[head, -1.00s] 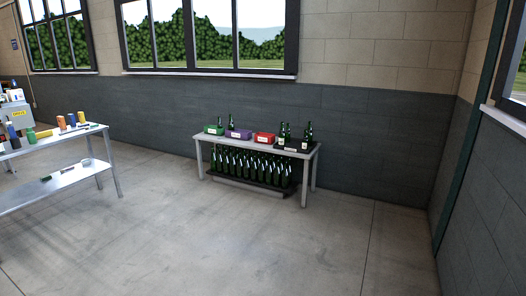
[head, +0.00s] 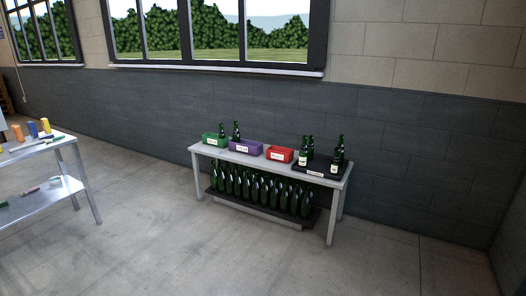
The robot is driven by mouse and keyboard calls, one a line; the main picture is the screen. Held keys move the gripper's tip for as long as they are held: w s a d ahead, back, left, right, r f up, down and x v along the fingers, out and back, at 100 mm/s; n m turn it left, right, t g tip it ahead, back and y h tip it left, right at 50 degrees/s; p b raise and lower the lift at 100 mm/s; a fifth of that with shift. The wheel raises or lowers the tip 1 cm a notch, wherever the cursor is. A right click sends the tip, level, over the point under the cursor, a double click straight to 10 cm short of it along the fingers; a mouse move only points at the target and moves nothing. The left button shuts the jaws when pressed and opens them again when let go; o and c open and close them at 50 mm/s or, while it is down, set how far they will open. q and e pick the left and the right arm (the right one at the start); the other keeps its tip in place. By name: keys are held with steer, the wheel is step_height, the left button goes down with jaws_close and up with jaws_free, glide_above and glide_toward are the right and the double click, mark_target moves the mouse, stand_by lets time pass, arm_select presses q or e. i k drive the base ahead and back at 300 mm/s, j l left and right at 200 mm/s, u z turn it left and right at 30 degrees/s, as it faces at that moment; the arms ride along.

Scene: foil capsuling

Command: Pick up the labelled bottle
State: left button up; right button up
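Several green bottles stand on a grey table (head: 196,149) against the wall. At its right end, a black tray (head: 324,168) holds a few dark green bottles. Two of these show pale labels: one at the tray's left front (head: 304,158) and one at its right (head: 337,159). Another bottle (head: 310,146) stands behind them; I cannot tell whether it has a label. Two bottles (head: 236,132) stand by the green bin at the left, also too small to read. Neither of my grippers is in view.
A green bin (head: 214,141), a purple bin (head: 246,148) and a red bin (head: 279,154) sit on the table. Many bottles (head: 262,192) fill its lower shelf. A metal bench (head: 40,195) with coloured items stands at left. The floor (head: 210,250) between is clear.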

mark_target(304, 152)
steer(key=i+z, duration=0.1)
steer(key=i, duration=0.5)
steer(key=i+j+z, duration=0.1)
steer(key=i, duration=0.5)
steer(key=i+j, duration=0.15)
steer(key=i, duration=0.45)
steer(key=z, duration=0.05)
